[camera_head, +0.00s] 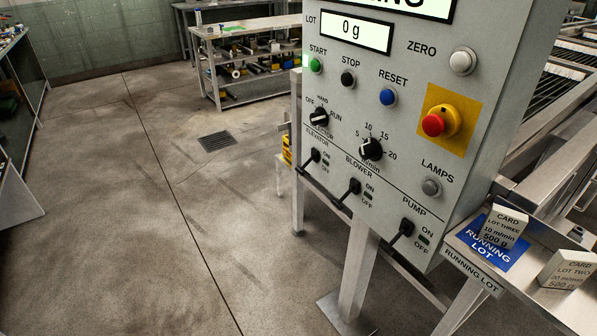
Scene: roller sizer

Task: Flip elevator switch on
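The grey control panel (455,95) fills the upper right of the head view and is seen at an angle. The elevator switch (314,156) is a small black lever at the panel's lower left edge, under the ELEVATOR label, with ON above OFF beside it. Its handle slants down and to the left, like the blower switch (354,186) and the pump switch (405,229). The slant looks like the OFF side, but the angle leaves this uncertain. Neither of my grippers is in view, and nothing touches the switch.
Above the switch are a selector knob (320,118), a speed knob (370,149) and a red emergency button (434,124). Floor left of the panel is clear.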

